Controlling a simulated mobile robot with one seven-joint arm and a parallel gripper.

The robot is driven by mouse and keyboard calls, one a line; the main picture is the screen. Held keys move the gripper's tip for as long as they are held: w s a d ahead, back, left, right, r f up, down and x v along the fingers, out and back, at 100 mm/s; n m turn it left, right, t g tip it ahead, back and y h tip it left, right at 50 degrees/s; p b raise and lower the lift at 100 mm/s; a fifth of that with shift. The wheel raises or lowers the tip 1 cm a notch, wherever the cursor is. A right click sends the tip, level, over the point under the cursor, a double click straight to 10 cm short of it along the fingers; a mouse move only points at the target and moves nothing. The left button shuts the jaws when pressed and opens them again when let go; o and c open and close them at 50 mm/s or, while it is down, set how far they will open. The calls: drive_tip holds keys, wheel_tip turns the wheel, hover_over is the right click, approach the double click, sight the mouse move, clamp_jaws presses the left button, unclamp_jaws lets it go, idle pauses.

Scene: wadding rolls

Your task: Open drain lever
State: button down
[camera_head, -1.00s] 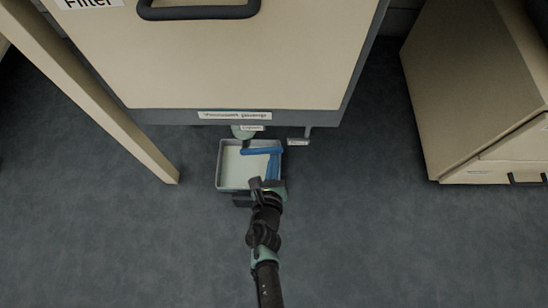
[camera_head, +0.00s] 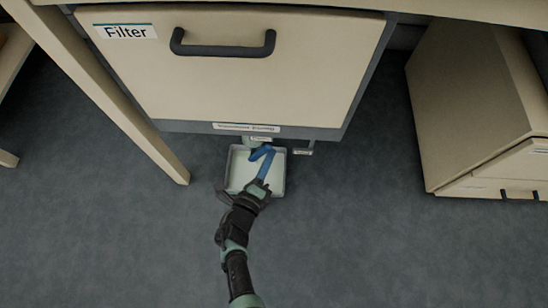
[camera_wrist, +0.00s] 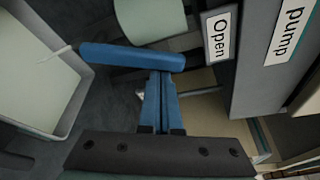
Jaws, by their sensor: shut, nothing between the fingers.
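A blue bar (camera_wrist: 130,57), which looks like the drain lever, lies crosswise in the wrist view. It also shows over the tray in the head view (camera_head: 259,153), below the cabinet's lower edge. My gripper (camera_wrist: 160,78) has blue fingers pressed together, with their tips at the bar; I cannot tell whether they touch it. The gripper also shows in the head view (camera_head: 268,160), reaching up from below. An "Open" label (camera_wrist: 218,34) hangs to the right of the bar in the wrist view. The lever's pivot is not clear.
A pale tray (camera_head: 231,170) stands on the floor under the cabinet edge. The "Filter" drawer (camera_head: 230,75) is shut above. A beige leg (camera_head: 130,125) stands at left, a beige cabinet (camera_head: 480,110) at right. The floor in front is clear.

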drive_tip(key=shift+a+r+n+t+h, duration=0.25)
drive_tip(key=shift+a+n, duration=0.25)
drive_tip(key=shift+n, duration=0.25)
drive_tip(key=shift+a+r+n+t+h, duration=0.15)
drive_tip(key=shift+a+r+n, duration=0.3)
drive_tip(key=shift+n, duration=0.3)
drive_tip(key=shift+f, duration=0.1)
